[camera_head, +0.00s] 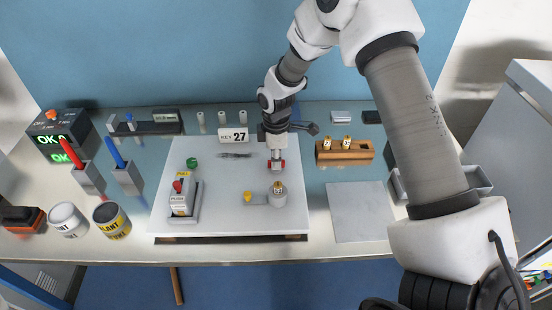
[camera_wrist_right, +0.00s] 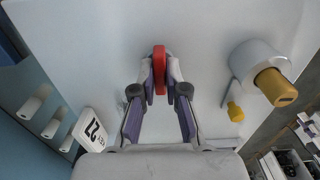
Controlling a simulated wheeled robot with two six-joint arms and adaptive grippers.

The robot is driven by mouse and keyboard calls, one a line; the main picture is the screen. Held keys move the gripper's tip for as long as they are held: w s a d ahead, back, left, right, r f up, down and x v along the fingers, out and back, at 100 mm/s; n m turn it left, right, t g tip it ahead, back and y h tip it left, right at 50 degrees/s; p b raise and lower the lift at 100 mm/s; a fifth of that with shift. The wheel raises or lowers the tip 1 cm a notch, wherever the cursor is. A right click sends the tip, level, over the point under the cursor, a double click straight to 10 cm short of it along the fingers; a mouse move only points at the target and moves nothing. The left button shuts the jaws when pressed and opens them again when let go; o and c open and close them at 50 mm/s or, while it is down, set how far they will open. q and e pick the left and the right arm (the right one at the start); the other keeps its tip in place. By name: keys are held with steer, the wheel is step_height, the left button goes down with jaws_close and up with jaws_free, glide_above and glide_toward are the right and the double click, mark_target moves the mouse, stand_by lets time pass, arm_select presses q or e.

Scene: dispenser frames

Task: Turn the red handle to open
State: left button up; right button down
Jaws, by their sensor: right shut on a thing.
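The red handle (camera_wrist_right: 159,70) stands on the white board (camera_head: 230,225). In the right wrist view it lies between the fingertips of my right gripper (camera_wrist_right: 160,80), which is shut on it. In the head view the red handle (camera_head: 270,164) shows beside the tip of my right gripper (camera_head: 277,161), which reaches down from above. The fingers hide part of the handle there. My left gripper is not in view.
A grey cylinder with a brass top (camera_head: 277,195) and a yellow knob (camera_head: 248,197) stand nearer the front. A switch box (camera_head: 181,200) is on the left. A wooden block (camera_head: 344,153) with brass pieces lies to the right. A bare grey plate (camera_head: 358,212) is at front right.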

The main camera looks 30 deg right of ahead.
steer(key=shift+m, duration=0.3)
steer(key=m+p, duration=0.1)
steer(key=m, duration=0.2)
steer(key=shift+r, duration=0.1)
steer(key=m+p, duration=0.1)
steer(key=m, duration=0.4)
steer(key=m+p, duration=0.1)
steer(key=m, duration=0.3)
steer(key=shift+m, duration=0.3)
steer(key=m+p, duration=0.1)
steer(key=m, duration=0.3)
steer(key=shift+m, duration=0.3)
steer(key=shift+p, duration=0.3)
steer(key=shift+w, duration=0.1)
steer(key=c, duration=1.2)
jaws_free()
